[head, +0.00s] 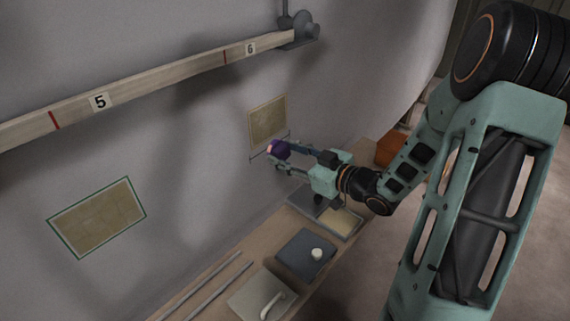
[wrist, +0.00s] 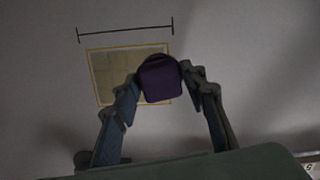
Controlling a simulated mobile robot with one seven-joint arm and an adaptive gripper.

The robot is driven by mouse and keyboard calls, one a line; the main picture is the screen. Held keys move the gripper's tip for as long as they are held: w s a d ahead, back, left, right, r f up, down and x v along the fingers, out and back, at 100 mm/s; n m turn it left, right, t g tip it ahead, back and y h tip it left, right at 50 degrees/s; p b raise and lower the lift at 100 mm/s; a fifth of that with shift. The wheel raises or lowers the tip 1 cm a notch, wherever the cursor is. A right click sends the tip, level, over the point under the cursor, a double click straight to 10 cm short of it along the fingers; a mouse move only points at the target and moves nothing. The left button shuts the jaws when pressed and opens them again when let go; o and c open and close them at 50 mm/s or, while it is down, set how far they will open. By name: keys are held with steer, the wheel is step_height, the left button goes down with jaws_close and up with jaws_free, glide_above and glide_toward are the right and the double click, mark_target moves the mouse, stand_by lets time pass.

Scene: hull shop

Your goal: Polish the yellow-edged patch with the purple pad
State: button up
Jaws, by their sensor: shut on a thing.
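The yellow-edged patch (head: 267,118) is a tan rectangle on the grey hull wall, at the middle of the head view. It also shows in the wrist view (wrist: 110,72), with a dark bracket line beside one edge. My gripper (head: 275,156) is shut on the purple pad (head: 280,149). In the wrist view the pad (wrist: 159,80) sits between the fingertips and overlaps the patch's right part, hiding it. In the head view the pad appears just below the patch's lower edge. I cannot tell whether the pad touches the wall.
A green-edged patch (head: 97,218) is on the wall at left. A numbered wooden rail (head: 160,83) runs above both patches. An orange box (head: 391,149) stands behind my arm.

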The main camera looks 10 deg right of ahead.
steer(key=shift+s+a, duration=0.15)
steer(key=shift+a+r, duration=0.15)
steer(key=shift+r+b+x, duration=0.25)
steer(key=shift+b+x, duration=0.1)
steer(key=shift+x, duration=1.05)
steer(key=shift+r+b+x, duration=0.2)
steer(key=shift+b+x, duration=0.1)
steer(key=shift+x, duration=1.15)
steer(key=shift+a+f, duration=0.1)
steer(key=o, duration=0.5)
steer(key=c, duration=0.6)
steer(key=shift+o, duration=0.2)
